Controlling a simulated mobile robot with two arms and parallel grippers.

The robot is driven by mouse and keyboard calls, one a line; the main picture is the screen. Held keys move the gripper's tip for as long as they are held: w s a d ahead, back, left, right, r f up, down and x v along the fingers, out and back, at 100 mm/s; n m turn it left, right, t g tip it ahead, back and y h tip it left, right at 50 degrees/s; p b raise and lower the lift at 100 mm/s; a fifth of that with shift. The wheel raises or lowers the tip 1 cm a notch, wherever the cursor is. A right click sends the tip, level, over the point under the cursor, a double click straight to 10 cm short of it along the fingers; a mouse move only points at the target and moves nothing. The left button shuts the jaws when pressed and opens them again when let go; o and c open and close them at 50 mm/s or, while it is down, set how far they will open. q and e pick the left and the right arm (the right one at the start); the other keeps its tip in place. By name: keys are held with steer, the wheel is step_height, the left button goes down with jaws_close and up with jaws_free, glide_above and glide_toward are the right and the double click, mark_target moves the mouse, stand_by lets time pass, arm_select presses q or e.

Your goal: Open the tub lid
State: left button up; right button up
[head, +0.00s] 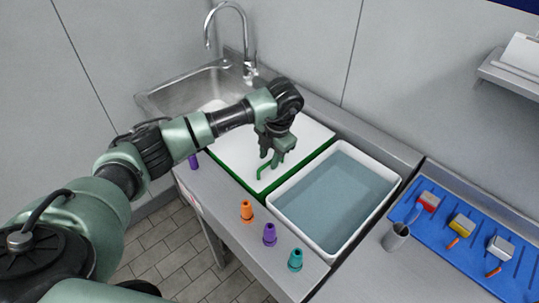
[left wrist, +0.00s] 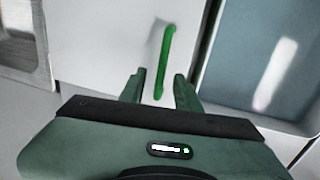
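The tub lid (head: 228,150) is a flat white panel with a green edge, lying level between the sink and the water basin. Its green handle (head: 264,172) shows in the head view beside my left gripper (head: 274,160), which points down over the lid. In the left wrist view, my left gripper (left wrist: 158,90) has its two fingers apart, and the near end of the handle (left wrist: 164,62) appears between them. Nothing is clamped. The inside of the tub is hidden. My right gripper is not in view.
A white basin of bluish water (head: 330,200) adjoins the lid on the right. Orange (head: 247,210), purple (head: 269,234) and teal (head: 295,259) cones stand along the front edge. A steel sink (head: 190,95) with a tap is behind. A grey cup (head: 396,236) stands near the blue rack (head: 455,245).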

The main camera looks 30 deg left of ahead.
arm_select(q)
steer(key=shift+f, duration=0.3)
jaws_close()
stand_by(1.3)
